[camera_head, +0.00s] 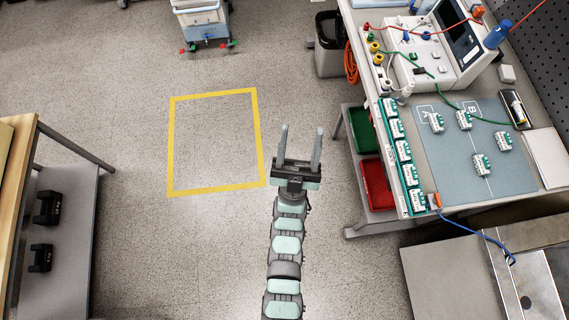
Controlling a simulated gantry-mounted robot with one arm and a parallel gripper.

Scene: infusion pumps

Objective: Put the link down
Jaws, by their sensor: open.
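My gripper (301,135) is in the middle of the view, above bare floor, left of the workbench. Its two grey fingers are spread apart, with nothing visible between them. No piece can be told for certain to be the link. Several small white-and-green blocks lie on the grey-blue mat (508,182) on the bench: one block (433,122) at the mark A, another (464,119) near the mark B, one (503,141) at the right and one (481,164) nearer the front. My gripper is apart from all of them.
A green rail (397,158) with several similar blocks runs along the bench's left edge. A test instrument (440,55) with coloured leads stands behind the mat. Green and red bins (376,184) sit below. A yellow floor outline (170,150) is empty; a wooden table stands left.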

